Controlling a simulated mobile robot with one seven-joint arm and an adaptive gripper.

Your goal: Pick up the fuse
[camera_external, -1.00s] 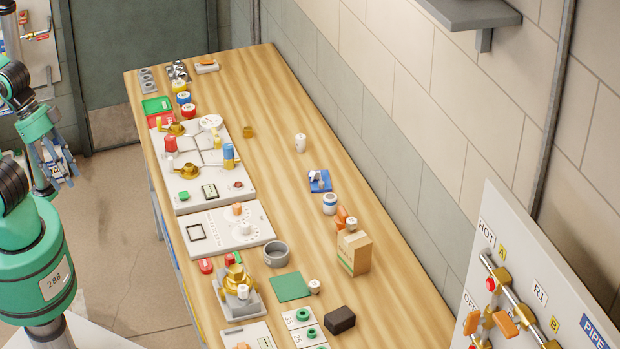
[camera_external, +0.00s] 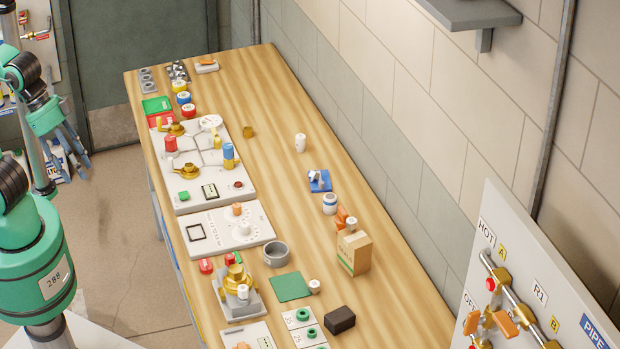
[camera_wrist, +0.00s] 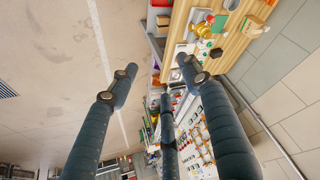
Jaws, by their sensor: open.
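My gripper (camera_external: 74,150) is at the left in the external view, beyond the left edge of the bench and above the floor. Its dark fingers are spread with nothing between them; they also show apart in the wrist view (camera_wrist: 157,82). I cannot tell for sure which thing is the fuse.
The wooden bench (camera_external: 262,85) runs along the wall. It carries a dial panel (camera_external: 265,232), a grey ring (camera_external: 276,254), a brown carton (camera_external: 356,255) and a black block (camera_external: 340,319). A pipe board (camera_external: 535,265) stands at the right.

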